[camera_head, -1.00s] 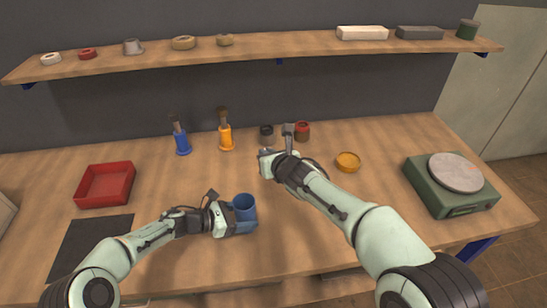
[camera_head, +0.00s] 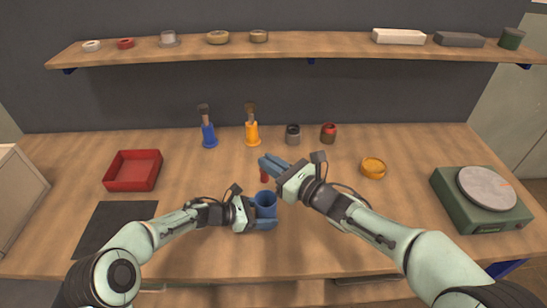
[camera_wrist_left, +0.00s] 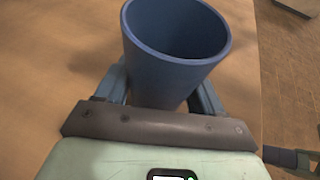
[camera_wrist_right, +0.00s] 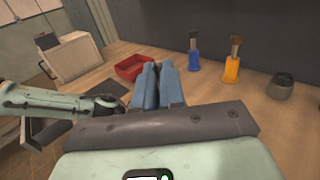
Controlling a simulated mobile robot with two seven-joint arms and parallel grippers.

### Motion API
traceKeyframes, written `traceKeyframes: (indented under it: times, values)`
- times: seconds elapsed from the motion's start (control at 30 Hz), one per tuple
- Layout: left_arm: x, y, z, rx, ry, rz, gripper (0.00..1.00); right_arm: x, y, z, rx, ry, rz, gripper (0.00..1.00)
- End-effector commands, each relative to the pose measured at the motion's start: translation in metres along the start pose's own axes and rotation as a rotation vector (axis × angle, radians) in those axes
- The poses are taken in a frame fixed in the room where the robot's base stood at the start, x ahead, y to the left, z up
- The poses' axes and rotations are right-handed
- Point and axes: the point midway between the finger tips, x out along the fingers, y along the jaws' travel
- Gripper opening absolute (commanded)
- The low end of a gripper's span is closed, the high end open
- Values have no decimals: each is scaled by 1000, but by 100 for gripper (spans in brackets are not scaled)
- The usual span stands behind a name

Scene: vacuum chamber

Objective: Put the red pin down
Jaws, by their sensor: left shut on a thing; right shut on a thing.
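The red pin (camera_head: 264,177) shows as a small red piece just below the fingertips of my right gripper (camera_head: 273,165). The right gripper is shut on it above the middle of the table. In the right wrist view its blue fingers (camera_wrist_right: 156,85) lie close together, and the pin is hidden there. I cannot tell whether the pin touches the table. My left gripper (camera_head: 262,223) is shut on a blue cup (camera_head: 265,204), just in front of the pin.
A red tray (camera_head: 133,171) and a dark mat (camera_head: 112,227) are at the left. Blue (camera_head: 209,134) and orange (camera_head: 252,133) brush holders, a grey jar (camera_head: 293,134) and a red-topped jar (camera_head: 328,133) stand behind. A yellow dish (camera_head: 373,168) and a green scale (camera_head: 483,199) are at right.

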Motion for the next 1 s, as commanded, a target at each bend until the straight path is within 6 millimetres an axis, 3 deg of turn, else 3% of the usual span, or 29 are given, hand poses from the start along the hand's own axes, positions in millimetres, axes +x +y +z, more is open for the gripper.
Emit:
traceKeyframes:
  times: [0.6,1.0]
  values:
    - [0,0,-2,-1,4,0,36,0,0,-75,2,4,-3,0]
    - [0,0,-2,-1,4,0,36,-1,-1,-95,1,1,-4,0]
